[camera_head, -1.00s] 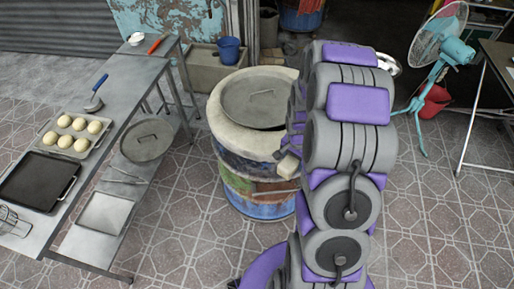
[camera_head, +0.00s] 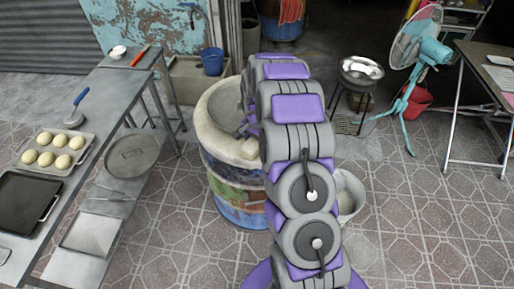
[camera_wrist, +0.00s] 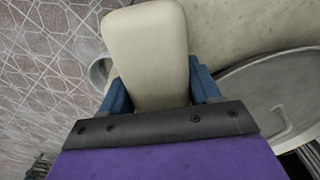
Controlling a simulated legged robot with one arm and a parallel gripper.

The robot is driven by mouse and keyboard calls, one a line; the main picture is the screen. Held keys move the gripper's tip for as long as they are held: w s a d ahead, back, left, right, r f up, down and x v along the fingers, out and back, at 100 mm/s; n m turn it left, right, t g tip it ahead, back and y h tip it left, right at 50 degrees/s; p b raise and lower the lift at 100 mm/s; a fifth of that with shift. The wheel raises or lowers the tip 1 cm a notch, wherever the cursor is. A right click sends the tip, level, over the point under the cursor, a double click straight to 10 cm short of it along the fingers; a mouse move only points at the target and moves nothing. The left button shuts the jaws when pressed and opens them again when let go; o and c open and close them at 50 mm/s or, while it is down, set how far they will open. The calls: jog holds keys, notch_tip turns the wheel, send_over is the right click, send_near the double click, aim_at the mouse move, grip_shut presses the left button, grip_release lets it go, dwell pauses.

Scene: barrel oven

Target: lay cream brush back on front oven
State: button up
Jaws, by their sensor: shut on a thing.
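The cream brush (camera_wrist: 145,45) shows in the wrist view as a pale, rounded block. My gripper (camera_wrist: 160,88) is shut on it, with a blue finger on each side. In the wrist view the brush reaches over the pale rim of the front oven, but I cannot tell whether it touches the rim. The front oven (camera_head: 230,190) is a painted barrel with a thick cream rim, left of my arm in the head view. Its grey lid (camera_wrist: 268,88) lies on top. My arm hides part of the oven and most of the gripper in the head view.
A metal table (camera_head: 108,98) with buns on a tray (camera_head: 82,141) stands at the left. A white bucket (camera_head: 348,200) stands on the floor right of my arm. A turquoise fan (camera_head: 425,55) and a metal bowl on a stand (camera_head: 361,70) are behind at the right.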

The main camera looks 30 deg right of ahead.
notch_tip(320, 180, down, 3)
jog(key=shift+a+r+b, duration=0.1)
jog(key=shift+r+b, duration=0.1)
jog(key=shift+b, duration=0.25)
jog(key=shift+f, duration=0.25)
jog(key=shift+d, duration=0.5)
jog(key=o, duration=1.2)
jog(key=shift+a, duration=0.35)
jog(key=shift+d, duration=0.1)
